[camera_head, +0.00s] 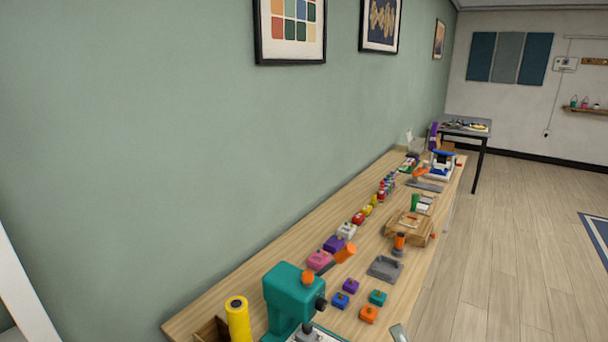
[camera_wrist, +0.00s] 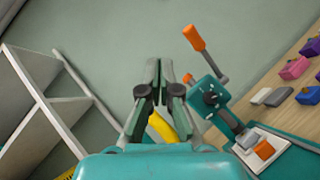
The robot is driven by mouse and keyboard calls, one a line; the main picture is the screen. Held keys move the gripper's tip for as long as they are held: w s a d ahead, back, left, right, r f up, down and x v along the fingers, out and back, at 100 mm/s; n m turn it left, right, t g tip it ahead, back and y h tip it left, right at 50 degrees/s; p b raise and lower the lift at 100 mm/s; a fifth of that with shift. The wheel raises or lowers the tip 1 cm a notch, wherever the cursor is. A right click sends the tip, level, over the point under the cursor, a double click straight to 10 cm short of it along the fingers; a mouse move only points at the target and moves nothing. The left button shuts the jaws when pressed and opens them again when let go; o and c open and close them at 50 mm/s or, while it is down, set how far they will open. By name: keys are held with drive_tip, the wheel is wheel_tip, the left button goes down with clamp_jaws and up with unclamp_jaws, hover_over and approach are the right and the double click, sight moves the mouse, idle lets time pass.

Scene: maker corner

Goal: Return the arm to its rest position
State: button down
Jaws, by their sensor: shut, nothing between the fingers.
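My gripper (camera_wrist: 160,68) is in the middle of the wrist view. Its two fingers are close together, shut with nothing held, and point towards the green wall. Behind it and to the right is a teal press-like machine (camera_wrist: 209,98) with an orange-tipped lever. The yellow cylinder (camera_wrist: 163,126) shows partly behind the fingers. In the head view the teal machine (camera_head: 288,298) stands at the near end of the bench (camera_head: 205,305). I cannot make out my gripper for certain in the head view.
Several small coloured blocks (camera_head: 350,286) and a grey fixture (camera_head: 385,268) lie on the bench beyond the machine. A wooden tray (camera_head: 408,230) is farther back. White shelving (camera_wrist: 45,105) stands at the left of the wrist view. The floor (camera_head: 500,240) right of the bench is clear.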

drive_tip(key=s+f+m+g+h, duration=0.2)
drive_tip(key=s+f+m+h, duration=0.1)
drive_tip(key=s+m, duration=0.7)
drive_tip(key=s+f+m+g+h, duration=0.3)
drive_tip(key=s+f+m, duration=0.3)
drive_tip(key=s+m, duration=0.4)
drive_tip(key=s+f+m+g+h, duration=0.3)
drive_tip(key=s+m, duration=0.6)
drive_tip(key=s, duration=1)
wheel_tip(320, 180, down, 2)
drive_tip(key=shift+s+a+f+m+h, duration=0.1)
drive_tip(key=shift+s+a+m+h, duration=0.1)
drive_tip(key=shift+a+m+h, duration=0.35)
drive_tip(key=shift+d, duration=0.1)
